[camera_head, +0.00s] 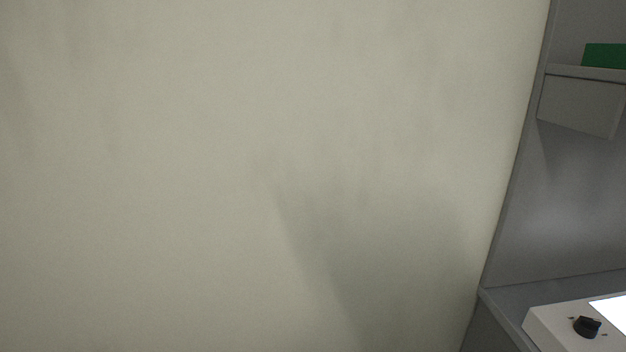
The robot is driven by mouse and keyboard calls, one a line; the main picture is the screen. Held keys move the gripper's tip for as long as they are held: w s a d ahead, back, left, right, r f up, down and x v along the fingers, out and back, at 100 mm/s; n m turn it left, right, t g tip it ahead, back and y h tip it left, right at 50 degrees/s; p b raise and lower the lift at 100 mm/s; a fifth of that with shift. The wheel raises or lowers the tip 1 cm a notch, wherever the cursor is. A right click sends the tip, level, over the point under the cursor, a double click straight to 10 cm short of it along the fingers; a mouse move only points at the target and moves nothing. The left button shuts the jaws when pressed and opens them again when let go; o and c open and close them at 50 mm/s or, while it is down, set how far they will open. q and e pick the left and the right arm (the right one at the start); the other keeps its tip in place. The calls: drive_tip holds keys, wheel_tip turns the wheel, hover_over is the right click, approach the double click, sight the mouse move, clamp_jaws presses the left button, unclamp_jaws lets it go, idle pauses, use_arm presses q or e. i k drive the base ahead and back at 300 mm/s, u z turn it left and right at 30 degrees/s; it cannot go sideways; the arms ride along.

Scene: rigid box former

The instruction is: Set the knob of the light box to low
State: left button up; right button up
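The light box (555,325) is a white box with a bright lit panel (611,311), cut off by the right and lower edges in the head view. Its black knob (587,327) sits on the top face near the box's left end, with small dark marks around it. The marks are too small to read, so I cannot tell the knob's setting. Neither of my grippers shows in the view.
A plain pale wall (240,150) fills most of the view. At the right, the light box rests on a grey counter (507,299) in a grey recess. A grey shelf (582,100) hangs above, with a green object (604,56) on it.

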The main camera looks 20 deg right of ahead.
sight(587, 327)
drive_tip(key=z, duration=1.05)
drive_tip(key=i, duration=0.85)
drive_tip(key=z, duration=0.75)
